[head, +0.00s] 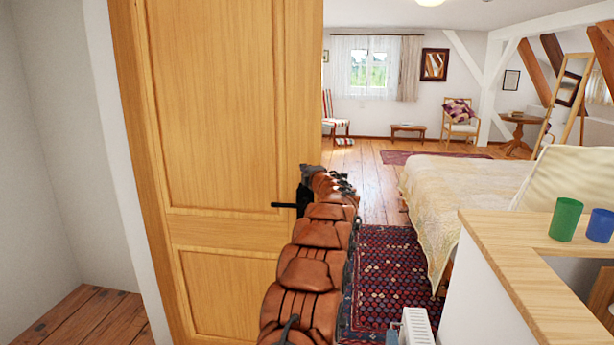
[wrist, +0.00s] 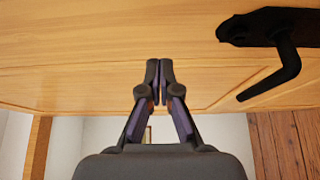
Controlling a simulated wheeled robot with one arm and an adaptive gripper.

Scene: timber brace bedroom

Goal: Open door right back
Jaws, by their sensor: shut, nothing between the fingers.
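The light wooden door (head: 220,130) fills the left of the head view, standing at an angle with the bedroom open past its right edge. Its black lever handle (head: 283,205) shows near that edge, partly hidden by my arm. In the wrist view the door (wrist: 90,60) spans the upper part, and the handle (wrist: 285,65) is at upper right. My gripper (wrist: 159,70) is shut and empty, its fingertips pointing toward the door face, to the left of the handle and apart from it. Whether the tips touch the door I cannot tell.
A white partition with a wooden top (head: 500,235) stands at right, carrying a green cup (head: 565,219) and a blue cup (head: 600,225). A bed (head: 465,190) stands beyond. A patterned red rug (head: 385,270) covers the floor beside the door. A white wall is at left.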

